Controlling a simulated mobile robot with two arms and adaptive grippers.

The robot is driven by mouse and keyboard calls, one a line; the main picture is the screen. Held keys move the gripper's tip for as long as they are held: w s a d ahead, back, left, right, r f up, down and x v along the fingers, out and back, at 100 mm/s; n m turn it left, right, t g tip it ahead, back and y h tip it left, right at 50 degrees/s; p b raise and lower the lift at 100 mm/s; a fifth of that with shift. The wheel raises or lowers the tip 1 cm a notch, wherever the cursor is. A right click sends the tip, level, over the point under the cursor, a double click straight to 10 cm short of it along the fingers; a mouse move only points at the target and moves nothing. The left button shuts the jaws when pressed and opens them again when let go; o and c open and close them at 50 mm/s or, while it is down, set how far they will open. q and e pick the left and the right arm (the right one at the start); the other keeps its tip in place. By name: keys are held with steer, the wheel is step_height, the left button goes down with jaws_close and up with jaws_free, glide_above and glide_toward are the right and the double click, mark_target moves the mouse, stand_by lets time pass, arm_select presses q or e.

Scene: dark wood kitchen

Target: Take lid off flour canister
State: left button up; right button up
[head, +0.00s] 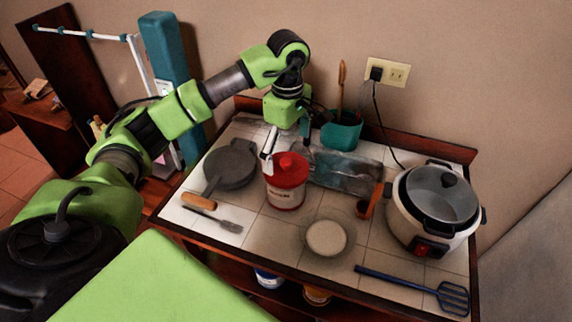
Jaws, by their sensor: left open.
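The flour canister (284,198) is a white tub standing upright near the middle of the tiled counter. Its red lid (289,169) is on top, with a raised knob in the centre. My left gripper (283,150) comes down from above and behind, just at the back left of the lid. Its fingers are open; one pale finger hangs beside the lid's left edge. I cannot tell whether it touches the lid. Nothing shows between the fingers. My right gripper is out of view.
A dark pan (230,168) stands left of the canister and a clear bowl of white contents (326,238) in front of it. A teal utensil pot (342,132) is behind, a rice cooker (432,212) at right.

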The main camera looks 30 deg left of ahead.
mark_target(285, 163)
arm_select(q)
step_height(285, 163, down, 4)
steer(key=shift+a+r+p, duration=0.1)
steer(key=shift+r+p, duration=0.15)
steer(key=shift+p, duration=0.75)
steer(key=shift+f, duration=0.55)
steer(key=c, duration=1.1)
steer(key=shift+s+r, duration=0.15)
steer(key=shift+s, duration=0.25)
steer(key=c, duration=0.7)
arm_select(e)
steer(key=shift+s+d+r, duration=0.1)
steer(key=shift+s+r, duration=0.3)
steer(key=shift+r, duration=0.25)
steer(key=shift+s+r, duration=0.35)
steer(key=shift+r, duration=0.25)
